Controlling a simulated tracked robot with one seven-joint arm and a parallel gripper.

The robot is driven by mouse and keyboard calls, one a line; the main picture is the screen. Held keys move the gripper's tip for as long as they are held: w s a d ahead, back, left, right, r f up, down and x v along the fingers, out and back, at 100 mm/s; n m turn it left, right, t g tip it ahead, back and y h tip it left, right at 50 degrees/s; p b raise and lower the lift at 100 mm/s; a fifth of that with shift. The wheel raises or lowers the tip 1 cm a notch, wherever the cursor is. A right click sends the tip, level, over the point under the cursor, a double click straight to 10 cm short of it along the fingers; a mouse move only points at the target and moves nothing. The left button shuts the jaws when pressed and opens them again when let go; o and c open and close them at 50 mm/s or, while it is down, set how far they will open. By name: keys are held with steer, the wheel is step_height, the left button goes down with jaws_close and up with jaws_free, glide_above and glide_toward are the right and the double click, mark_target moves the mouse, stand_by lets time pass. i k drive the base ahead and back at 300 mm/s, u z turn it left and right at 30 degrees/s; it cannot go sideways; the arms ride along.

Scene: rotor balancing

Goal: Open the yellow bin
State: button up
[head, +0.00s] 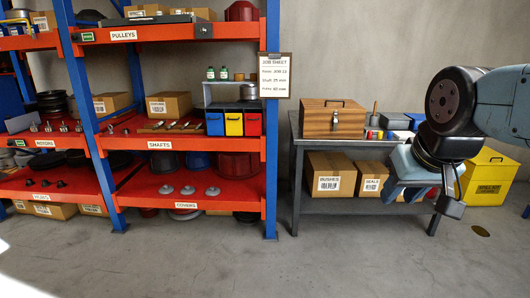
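A yellow bin (234,124) stands on the middle shelf of the rack, between a blue bin (214,124) and a red bin (252,124). Its front faces me and looks shut. A larger yellow box (488,178) with a dark label stands on the floor at the far right, its lid apparently closed; my arm hides part of its left side. My gripper (422,202) hangs in front of the workbench's right end, far to the right of the yellow bin on the rack. Its fingers look apart, with nothing visible between them.
The rack (190,144) holds cartons, pulleys, shafts and covers. A job sheet (275,76) hangs on its right post. The workbench (293,160) carries a wooden chest (332,120) and small items, with cartons below. The floor (230,262) in front is clear.

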mark_target(235, 123)
steer(key=i, duration=2.15)
steer(key=u, duration=0.5)
steer(key=i, duration=1)
steer(key=u, duration=0.1)
